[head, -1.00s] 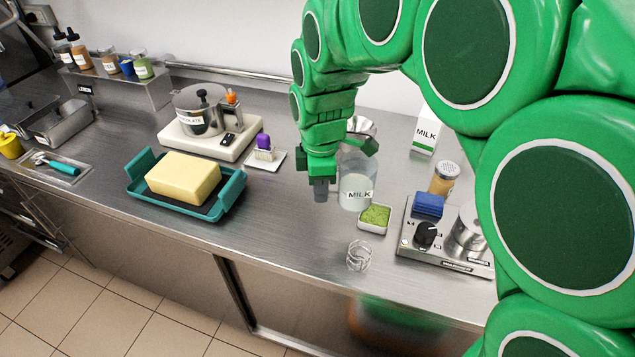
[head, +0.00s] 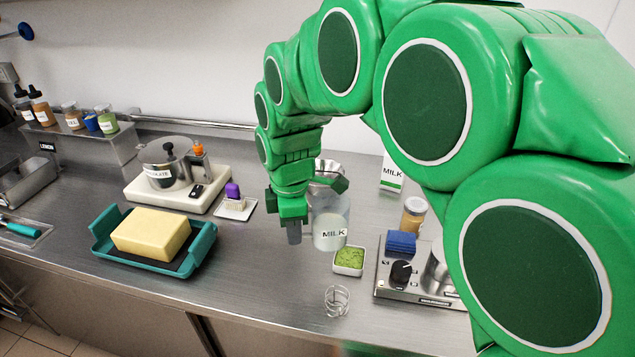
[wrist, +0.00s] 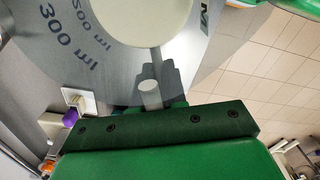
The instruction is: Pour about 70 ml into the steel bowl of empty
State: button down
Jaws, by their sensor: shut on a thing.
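A clear jug with a MILK label (head: 333,238) stands upright, with pale liquid in its lower part. My gripper (head: 294,234) is shut on its left side; whether the jug touches the counter I cannot tell. The wrist view looks onto the jug (wrist: 75,45), with 300 ml lettering and a round white area inside; my gripper (wrist: 150,88) is at its edge. A steel vessel (head: 328,167) shows behind the jug, partly hidden. Another steel container (head: 440,272) sits at the right, mostly hidden by my arm. I cannot read any label for "empty".
A scale-like unit (head: 404,291), brown jar (head: 413,216) and milk carton (head: 392,176) are right. A teal tray (head: 203,243) with butter is left.

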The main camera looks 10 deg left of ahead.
jog(key=w+a+f, duration=0.1)
jog(key=w+a, duration=0.6)
jog(key=w, duration=0.4)
jog(key=w+a+f, duration=0.2)
jog(key=w+a, duration=0.5)
jog(key=w, duration=0.3)
jog(key=shift+w+a+f, duration=1.6)
jog(key=shift+a+f, duration=0.25)
jog(key=shift+w+a+f, duration=1.55)
jog(key=shift+a+f, duration=0.25)
jog(key=shift+w+a+f, duration=0.15)
jog(key=shift+a+f, duration=0.15)
jog(key=shift+f, duration=0.35)
jog(key=shift+f, duration=0.25)
